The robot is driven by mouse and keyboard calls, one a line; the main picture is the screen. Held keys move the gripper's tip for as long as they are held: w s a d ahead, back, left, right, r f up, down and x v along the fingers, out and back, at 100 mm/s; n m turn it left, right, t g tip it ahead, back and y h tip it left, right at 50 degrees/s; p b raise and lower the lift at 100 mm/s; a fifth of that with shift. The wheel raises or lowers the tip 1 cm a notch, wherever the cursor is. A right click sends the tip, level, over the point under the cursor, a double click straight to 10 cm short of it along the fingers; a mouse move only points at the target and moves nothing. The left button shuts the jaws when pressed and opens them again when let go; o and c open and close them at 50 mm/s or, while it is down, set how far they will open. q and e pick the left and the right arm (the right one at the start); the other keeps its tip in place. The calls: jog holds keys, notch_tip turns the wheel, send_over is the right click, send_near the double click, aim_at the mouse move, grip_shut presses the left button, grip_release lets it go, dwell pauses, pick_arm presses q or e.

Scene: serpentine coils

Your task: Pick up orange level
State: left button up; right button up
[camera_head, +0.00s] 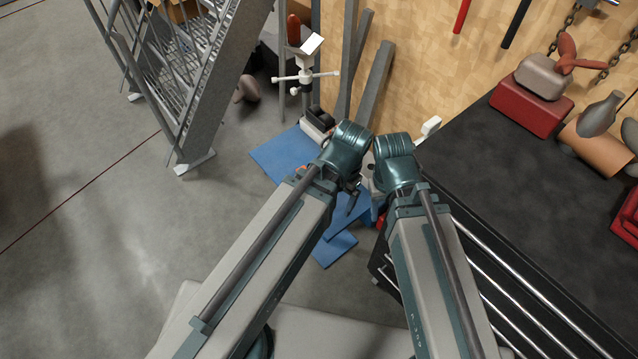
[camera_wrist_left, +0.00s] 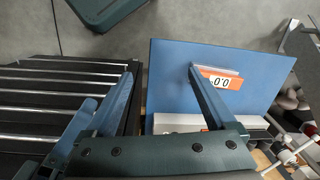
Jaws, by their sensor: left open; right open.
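The orange level (camera_wrist_left: 222,79) shows in the left wrist view as a small orange block with a white "0.0" display, on or just above a blue panel (camera_wrist_left: 168,62). My left gripper (camera_wrist_left: 160,72) is open with nothing between its fingers. Its right finger overlaps the level's left part in that view; I cannot tell whether they touch. In the head view my right gripper (camera_head: 374,190) is small, open and partly hidden by the wrists.
A black cabinet (camera_head: 467,190) with chrome rods stands close on the right, bearing a red box (camera_head: 530,106). Metal stairs (camera_head: 205,85) stand at the upper left. A white clamp-like stand (camera_head: 305,77) and grey beams (camera_head: 375,90) are behind. The floor at left is clear.

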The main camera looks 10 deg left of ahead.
pick_arm(q)
jog(key=w+a+m+h, duration=0.1)
jog(key=w+a+m, duration=0.5)
jog(key=m, duration=0.5)
jog(key=w+a+m, duration=0.4)
jog(key=w+m, duration=0.4)
jog(key=m, duration=0.2)
jog(key=f+b, duration=0.9)
jog(key=shift+s, duration=0.2)
jog(key=shift+f, duration=0.1)
notch_tip(320, 180, down, 5)
jog(key=b, duration=0.5)
jog(key=shift+s+d+f, duration=0.1)
jog(key=shift+d, duration=0.05)
grip_shut()
